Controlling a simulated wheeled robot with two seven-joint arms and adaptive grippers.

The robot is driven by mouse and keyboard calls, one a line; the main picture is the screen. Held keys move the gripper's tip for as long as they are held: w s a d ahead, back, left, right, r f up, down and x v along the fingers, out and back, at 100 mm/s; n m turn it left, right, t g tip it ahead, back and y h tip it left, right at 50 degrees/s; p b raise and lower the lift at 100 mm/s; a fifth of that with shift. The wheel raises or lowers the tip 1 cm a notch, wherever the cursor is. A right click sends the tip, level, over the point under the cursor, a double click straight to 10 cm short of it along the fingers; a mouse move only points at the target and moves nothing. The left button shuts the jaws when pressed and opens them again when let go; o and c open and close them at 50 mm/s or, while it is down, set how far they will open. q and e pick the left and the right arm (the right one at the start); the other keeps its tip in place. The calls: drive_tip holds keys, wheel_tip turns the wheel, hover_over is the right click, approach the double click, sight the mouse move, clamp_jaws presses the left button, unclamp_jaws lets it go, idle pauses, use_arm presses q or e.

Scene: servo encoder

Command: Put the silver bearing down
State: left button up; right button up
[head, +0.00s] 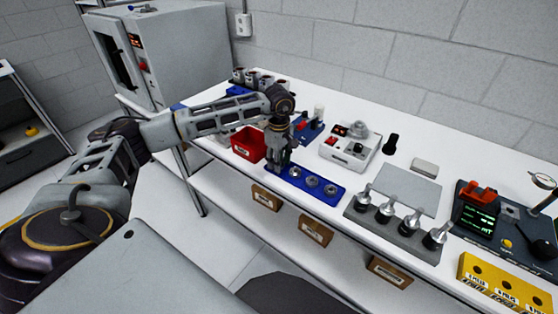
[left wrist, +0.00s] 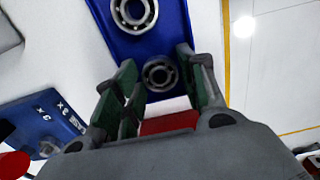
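The blue tray (head: 320,193) lies on the white bench with several silver bearings (head: 312,181) in a row. My left gripper (head: 280,168) points down over the tray's left end, near the red bin. In the left wrist view, my left gripper (left wrist: 158,80) has its green-padded fingers parted on either side of a silver bearing (left wrist: 160,73). The bearing appears to rest flat on the blue tray (left wrist: 180,22), with a small gap at the left finger. A larger-looking bearing (left wrist: 133,12) sits beyond it. My right gripper is out of view.
A red bin (head: 247,143) stands just left of the gripper. A grey fixture with several silver-topped posts (head: 410,238) stands right of the tray, with a grey plate (head: 407,188) behind. A white device (head: 350,150) stands behind the tray. The bench's front edge is close to the tray.

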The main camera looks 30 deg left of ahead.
use_arm(q)
drive_tip(key=shift+r, duration=0.7)
wheel_tip(320, 180, up, 11)
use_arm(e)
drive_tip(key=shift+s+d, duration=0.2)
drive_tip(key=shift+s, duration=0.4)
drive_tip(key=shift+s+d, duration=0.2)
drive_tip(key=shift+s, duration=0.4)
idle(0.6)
